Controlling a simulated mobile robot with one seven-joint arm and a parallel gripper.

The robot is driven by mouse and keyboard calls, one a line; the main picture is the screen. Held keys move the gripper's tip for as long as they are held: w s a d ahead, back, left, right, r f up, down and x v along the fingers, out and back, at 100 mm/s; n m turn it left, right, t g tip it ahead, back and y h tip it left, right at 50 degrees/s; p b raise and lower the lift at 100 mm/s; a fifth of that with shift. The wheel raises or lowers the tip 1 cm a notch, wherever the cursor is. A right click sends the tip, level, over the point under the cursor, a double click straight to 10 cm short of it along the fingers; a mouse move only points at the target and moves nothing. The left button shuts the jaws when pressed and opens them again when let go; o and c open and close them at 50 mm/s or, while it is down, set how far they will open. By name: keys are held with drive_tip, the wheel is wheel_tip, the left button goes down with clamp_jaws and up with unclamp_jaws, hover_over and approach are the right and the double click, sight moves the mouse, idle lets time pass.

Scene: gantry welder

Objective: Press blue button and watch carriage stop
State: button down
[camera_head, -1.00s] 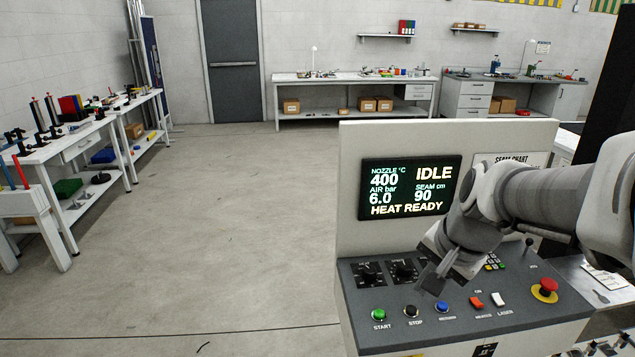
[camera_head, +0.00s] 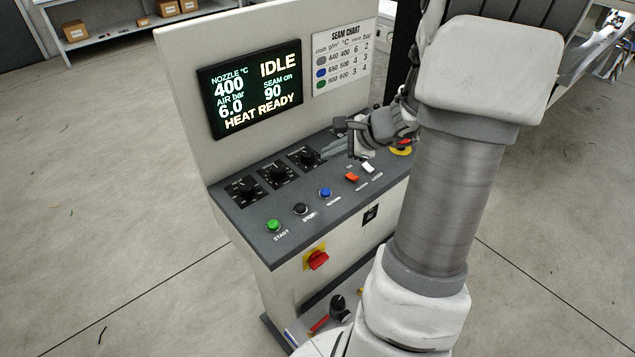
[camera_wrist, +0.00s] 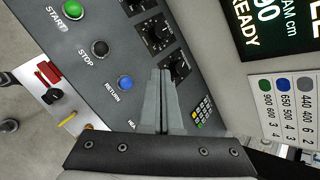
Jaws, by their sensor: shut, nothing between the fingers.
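The blue button (camera_head: 325,193) sits on the sloped grey control panel (camera_head: 245,217), right of the black STOP button (camera_head: 301,209) and green START button (camera_head: 273,225). In the wrist view the blue button (camera_wrist: 125,82) is labelled RETURN and lies left of my fingertips. My gripper (camera_head: 326,152) is shut and empty, above the back part of the panel near the knobs, apart from the blue button. Its closed fingers also show in the wrist view (camera_wrist: 163,74). The screen (camera_head: 250,88) reads IDLE and HEAT READY. I cannot make out the carriage.
Three black knobs (camera_head: 278,174) stand behind the buttons. A red switch (camera_head: 352,177) and a white switch (camera_head: 368,167) are to the right. A red-and-yellow rotary switch (camera_head: 317,260) is on the front face. The seam chart (camera_head: 342,58) is beside the screen. Floor at left is clear.

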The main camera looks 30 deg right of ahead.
drive_tip(key=shift+d, duration=0.15)
drive_tip(key=shift+f, duration=0.1)
drive_tip(key=b, duration=0.6)
hover_over(330, 192)
wheel_tip(330, 192, down, 7)
drive_tip(key=shift+f, duration=0.15)
drive_tip(key=shift+f+b, duration=0.75)
drive_tip(key=shift+b, duration=0.05)
idle(1.2)
drive_tip(key=shift+f+b, duration=0.4)
drive_tip(key=shift+b, duration=0.15)
